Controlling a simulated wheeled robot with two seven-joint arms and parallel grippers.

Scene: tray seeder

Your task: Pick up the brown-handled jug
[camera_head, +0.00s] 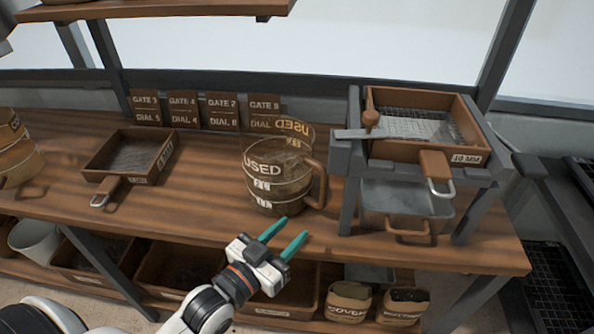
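The brown-handled jug (270,190) stands upright on the wooden bench, left of the grey stand. It is marked USED, has pale bands, and its brown handle (317,185) faces right. My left gripper (294,228) comes up from below, its two teal fingers apart with nothing between them. It is in front of the jug in the picture, near the bench's front edge, with its fingertips just below the jug's base. I cannot tell the exact gap in depth. My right gripper is not in view.
The grey stand (344,158) at right holds a brown sieve tray (380,97) on top and a metal pan (380,207) beneath. A handled sieve (108,184) lies at left. Brown label cards (183,110) stand behind. Bare bench (205,195) lies left of the jug.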

